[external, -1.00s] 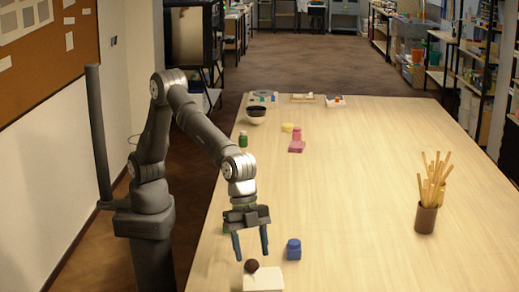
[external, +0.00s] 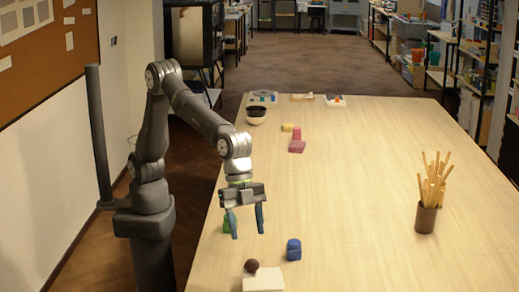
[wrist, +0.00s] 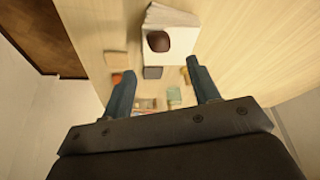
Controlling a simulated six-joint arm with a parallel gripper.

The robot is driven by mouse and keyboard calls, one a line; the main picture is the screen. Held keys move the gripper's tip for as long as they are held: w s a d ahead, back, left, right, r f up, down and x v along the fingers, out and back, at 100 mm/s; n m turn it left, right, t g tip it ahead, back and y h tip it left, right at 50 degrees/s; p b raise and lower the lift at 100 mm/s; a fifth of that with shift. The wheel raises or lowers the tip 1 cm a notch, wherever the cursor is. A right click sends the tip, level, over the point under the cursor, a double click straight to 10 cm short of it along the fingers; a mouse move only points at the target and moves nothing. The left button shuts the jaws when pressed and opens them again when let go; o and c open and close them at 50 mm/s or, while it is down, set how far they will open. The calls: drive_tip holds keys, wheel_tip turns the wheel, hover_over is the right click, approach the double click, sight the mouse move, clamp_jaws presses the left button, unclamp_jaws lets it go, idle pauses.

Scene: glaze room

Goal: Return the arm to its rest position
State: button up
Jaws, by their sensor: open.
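My gripper (external: 247,232) hangs above the near left part of the table with its fingers apart and nothing between them. My arm is bent, reaching from its base on the left out over the table. The wrist view also shows my gripper (wrist: 160,68), its two blue-grey fingers spread.
Below it, a dark brown ball (external: 251,266) sits at a white block (external: 264,280). A blue object (external: 293,250) stands to the right; a green one (external: 226,226) is partly hidden behind a finger. A brown cup of sticks (external: 426,218) stands right.

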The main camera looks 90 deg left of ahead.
sight(251, 259)
drive_tip(key=x, duration=0.8)
drive_tip(key=shift+d+f, duration=0.15)
drive_tip(key=shift+f, duration=0.15)
wheel_tip(251, 259, up, 5)
drive_tip(key=shift+w+f, duration=0.1)
drive_tip(key=shift+f, duration=0.15)
drive_tip(key=s+d+r, duration=0.2)
drive_tip(key=s+r, duration=0.5)
drive_tip(key=s, duration=0.5)
drive_tip(key=a+f+m+g, duration=0.2)
drive_tip(key=a+f+m, duration=0.15)
drive_tip(key=a, duration=0.35)
drive_tip(key=a+f+m+g, duration=0.1)
drive_tip(key=a+f+m, duration=0.2)
drive_tip(key=a+m, duration=0.3)
drive_tip(key=w+a+f+n, duration=0.1)
drive_tip(key=w+a+f, duration=0.1)
drive_tip(key=w+f, duration=0.2)
drive_tip(key=shift+w+a, duration=0.35)
drive_tip(key=shift+w, duration=1.15)
drive_tip(key=shift+n, duration=0.25)
